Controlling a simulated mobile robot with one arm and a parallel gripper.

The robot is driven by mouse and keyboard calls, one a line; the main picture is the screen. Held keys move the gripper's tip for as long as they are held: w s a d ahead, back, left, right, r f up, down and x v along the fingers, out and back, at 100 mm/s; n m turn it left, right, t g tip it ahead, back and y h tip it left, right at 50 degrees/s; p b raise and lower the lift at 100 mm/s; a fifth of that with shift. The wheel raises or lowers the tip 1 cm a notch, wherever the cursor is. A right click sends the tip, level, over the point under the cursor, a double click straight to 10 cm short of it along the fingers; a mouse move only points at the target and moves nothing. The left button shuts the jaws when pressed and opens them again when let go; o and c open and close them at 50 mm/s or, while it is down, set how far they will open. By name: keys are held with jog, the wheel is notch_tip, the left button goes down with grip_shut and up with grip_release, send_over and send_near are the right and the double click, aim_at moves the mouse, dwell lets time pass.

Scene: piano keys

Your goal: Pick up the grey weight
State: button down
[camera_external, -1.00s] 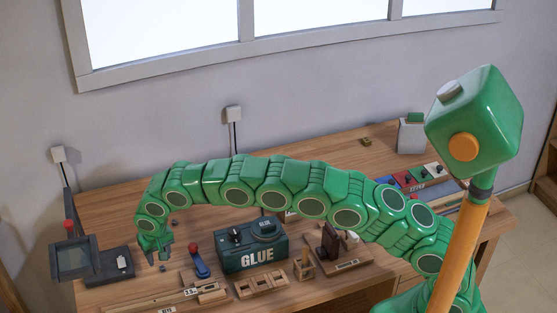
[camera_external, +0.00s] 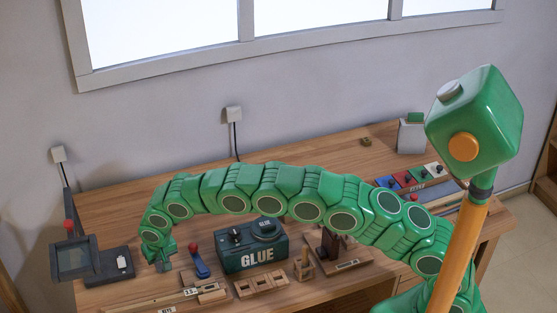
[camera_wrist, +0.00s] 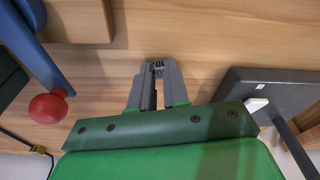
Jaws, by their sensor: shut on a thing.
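The grey weight (camera_wrist: 157,66) shows in the wrist view between my fingertips, with pale markings on its top. My gripper (camera_wrist: 158,77) is shut on it, one grey finger on each side, and the fingers hide part of it. In the external view my gripper (camera_external: 163,266) is low over the left part of the workbench. The weight is too small there to tell apart from the fingers, and I cannot tell whether it is clear of the wood.
A blue lever with a red knob (camera_external: 194,247) stands close right of my gripper, and a dark device (camera_external: 106,268) is close left. The green GLUE box (camera_external: 250,258), a wooden rack (camera_external: 262,286) and wooden rails (camera_external: 173,298) lie right and in front. My arm passes above the bench.

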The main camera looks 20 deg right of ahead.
jog(key=shift+r, duration=0.1)
jog(key=shift+r, duration=1.35)
jog(key=shift+s+d+r, duration=0.15)
jog(key=shift+d+r, duration=0.05)
jog(key=shift+r, duration=0.25)
jog(key=shift+s+d+r, duration=0.15)
jog(key=shift+d+r, duration=0.05)
jog(key=shift+r, duration=0.2)
jog(key=s+d+r, duration=0.8)
jog(key=d, duration=0.2)
jog(key=shift+r, duration=0.25)
jog(key=shift+d, duration=0.1)
